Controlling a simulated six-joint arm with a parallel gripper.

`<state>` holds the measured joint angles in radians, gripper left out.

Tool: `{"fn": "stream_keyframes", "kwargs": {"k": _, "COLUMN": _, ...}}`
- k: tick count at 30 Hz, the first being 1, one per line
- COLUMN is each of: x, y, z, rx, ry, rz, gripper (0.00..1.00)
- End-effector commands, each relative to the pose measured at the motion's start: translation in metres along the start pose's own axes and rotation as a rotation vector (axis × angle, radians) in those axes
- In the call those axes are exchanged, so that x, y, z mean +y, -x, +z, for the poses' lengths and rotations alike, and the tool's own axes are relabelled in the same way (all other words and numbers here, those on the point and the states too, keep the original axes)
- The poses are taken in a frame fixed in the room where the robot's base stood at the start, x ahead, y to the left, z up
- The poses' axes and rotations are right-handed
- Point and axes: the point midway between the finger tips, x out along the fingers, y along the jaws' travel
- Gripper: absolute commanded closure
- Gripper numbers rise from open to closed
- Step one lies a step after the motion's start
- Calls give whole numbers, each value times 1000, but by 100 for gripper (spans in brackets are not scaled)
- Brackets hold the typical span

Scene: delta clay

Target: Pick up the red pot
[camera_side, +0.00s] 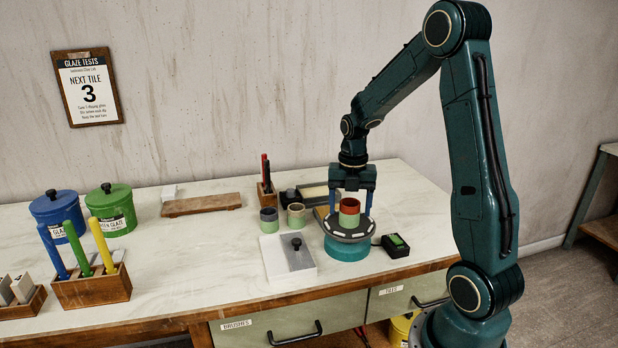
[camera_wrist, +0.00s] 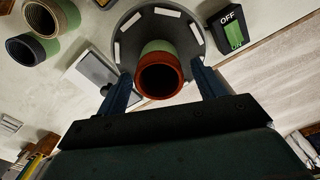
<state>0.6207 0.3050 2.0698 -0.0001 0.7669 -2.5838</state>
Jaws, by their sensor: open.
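The red pot (camera_side: 349,207), red at the top with a green lower part, stands upright on the round grey turntable (camera_side: 344,233) with a teal base. My gripper (camera_side: 352,208) points down over the turntable, its blue fingers apart on either side of the pot. In the wrist view the pot's open red rim (camera_wrist: 159,76) lies between the two fingers of my gripper (camera_wrist: 163,88). Gaps show between the fingers and the rim there, and I see no contact.
A switch box (camera_wrist: 230,28) marked OFF and ON sits beside the turntable. Two small pots (camera_side: 296,216) (camera_side: 269,221) stand to its left, with a white box with a black knob (camera_side: 287,258) in front of them. Glaze tubs (camera_side: 110,210) and a brush holder (camera_side: 92,287) are farther left.

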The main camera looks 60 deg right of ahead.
Motion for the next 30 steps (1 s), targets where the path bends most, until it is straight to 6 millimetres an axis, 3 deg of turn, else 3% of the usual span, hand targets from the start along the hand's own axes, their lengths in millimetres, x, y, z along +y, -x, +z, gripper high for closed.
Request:
{"fn": "stream_keyframes", "kwargs": {"k": 6, "x": 0, "y": -18, "z": 0, "rx": 1, "ry": -1, "rz": 0, "gripper": 31}}
{"fn": "stream_keyframes", "kwargs": {"k": 21, "x": 0, "y": -19, "z": 0, "rx": 0, "ry": -1, "rz": 0, "gripper": 31}}
{"fn": "stream_keyframes", "kwargs": {"k": 22, "x": 0, "y": -19, "z": 0, "rx": 0, "ry": -1, "rz": 0, "gripper": 33}}
{"fn": "stream_keyframes", "kwargs": {"k": 27, "x": 0, "y": -19, "z": 0, "rx": 0, "ry": -1, "rz": 0, "gripper": 66}}
{"fn": "stream_keyframes", "kwargs": {"k": 30, "x": 0, "y": -19, "z": 0, "rx": 0, "ry": -1, "rz": 0, "gripper": 81}}
